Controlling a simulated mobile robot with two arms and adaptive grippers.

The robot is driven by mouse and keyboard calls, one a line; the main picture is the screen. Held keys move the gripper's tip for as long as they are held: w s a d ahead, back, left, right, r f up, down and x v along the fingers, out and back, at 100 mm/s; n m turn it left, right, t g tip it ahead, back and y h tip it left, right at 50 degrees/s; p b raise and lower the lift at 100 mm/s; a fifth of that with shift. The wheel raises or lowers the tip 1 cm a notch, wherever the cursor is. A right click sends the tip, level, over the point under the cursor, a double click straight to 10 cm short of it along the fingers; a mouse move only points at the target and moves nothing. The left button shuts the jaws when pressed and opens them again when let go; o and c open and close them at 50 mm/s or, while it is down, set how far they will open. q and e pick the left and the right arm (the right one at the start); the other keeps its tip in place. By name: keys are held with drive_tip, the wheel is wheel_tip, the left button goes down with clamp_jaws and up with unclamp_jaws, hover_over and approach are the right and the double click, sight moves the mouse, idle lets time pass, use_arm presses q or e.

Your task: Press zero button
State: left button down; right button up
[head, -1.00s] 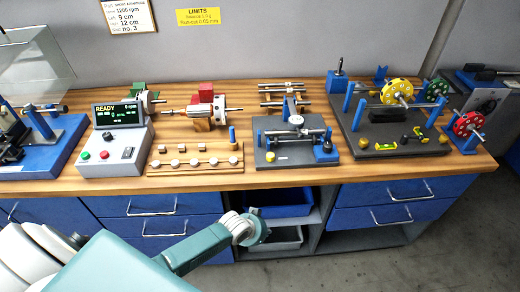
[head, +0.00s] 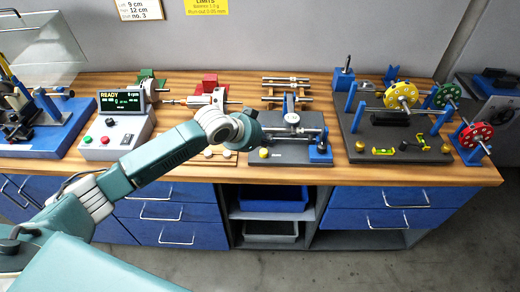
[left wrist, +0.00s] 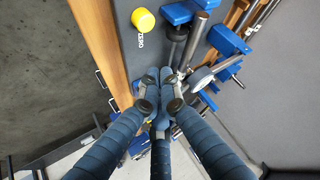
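The yellow zero button (left wrist: 143,19) stands on the dark plate (left wrist: 132,58) of the measuring fixture, with the label "ZERO" beside it. In the head view the yellow button (head: 263,153) is at the plate's front left corner. My left gripper (left wrist: 160,76) has its fingers drawn together, with nothing seen between them. It is over the plate near a dial gauge (left wrist: 201,78), apart from the button, which lies above the fingertips in the wrist picture. In the head view my left gripper (head: 250,130) is mostly hidden by its wrist. My right gripper is out of view.
A control box (head: 118,133) with a display and red and green buttons stands left of my arm. A dark base with coloured discs (head: 400,95) stands to the right. The fixture carries a metal shaft and blue blocks. The bench's front edge (head: 400,175) is close.

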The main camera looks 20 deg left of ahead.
use_arm(q)
wheel_tip(320, 180, up, 4)
hover_over(262, 152)
drive_tip(key=shift+s+r, duration=0.1)
wheel_tip(262, 152, down, 7)
drive_tip(key=b, duration=0.7)
drive_tip(key=shift+f, duration=0.25)
drive_tip(key=shift+f+b, duration=0.4)
drive_tip(key=shift+f, duration=0.3)
